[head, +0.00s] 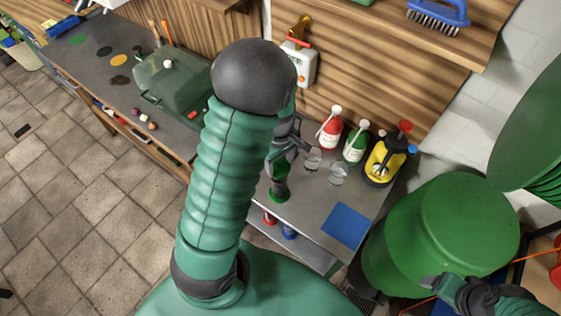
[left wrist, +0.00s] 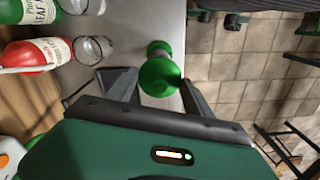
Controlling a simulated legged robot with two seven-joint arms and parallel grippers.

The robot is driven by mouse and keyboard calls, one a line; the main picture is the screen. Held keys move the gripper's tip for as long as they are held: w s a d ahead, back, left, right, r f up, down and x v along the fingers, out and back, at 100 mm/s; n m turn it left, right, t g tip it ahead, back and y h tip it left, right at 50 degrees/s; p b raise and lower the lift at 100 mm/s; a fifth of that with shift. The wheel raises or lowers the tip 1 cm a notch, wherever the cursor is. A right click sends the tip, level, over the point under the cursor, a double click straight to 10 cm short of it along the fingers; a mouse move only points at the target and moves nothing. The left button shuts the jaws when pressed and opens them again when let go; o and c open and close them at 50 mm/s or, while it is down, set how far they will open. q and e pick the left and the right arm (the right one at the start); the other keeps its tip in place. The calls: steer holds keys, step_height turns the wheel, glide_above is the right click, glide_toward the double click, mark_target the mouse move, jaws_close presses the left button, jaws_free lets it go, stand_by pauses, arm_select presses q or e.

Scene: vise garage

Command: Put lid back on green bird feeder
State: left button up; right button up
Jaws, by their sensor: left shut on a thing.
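The green bird feeder (head: 278,195) stands on the grey workbench, with its green base showing below my left gripper. My left gripper (head: 283,160) is above it, shut on a green round piece that looks like the lid (left wrist: 160,78). In the left wrist view the lid lies between the two fingers (left wrist: 158,88), and a green part of the feeder (left wrist: 159,48) shows just beyond it. I cannot tell whether lid and feeder touch. My right gripper (head: 436,285) is low at the right, over the green barrel; its fingers are unclear.
Red (head: 330,130) and green (head: 355,145) bottles, two glass jars and a yellow sprayer (head: 384,160) stand right of the feeder. A blue mat (head: 346,225) lies near the front edge. A large green barrel (head: 440,235) stands right.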

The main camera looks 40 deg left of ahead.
arm_select(q)
steer(key=shift+a+f, duration=0.2)
steer(key=shift+f, duration=0.05)
stand_by(0.6)
stand_by(0.7)
steer(key=o, duration=1.4)
steer(key=o, duration=0.3)
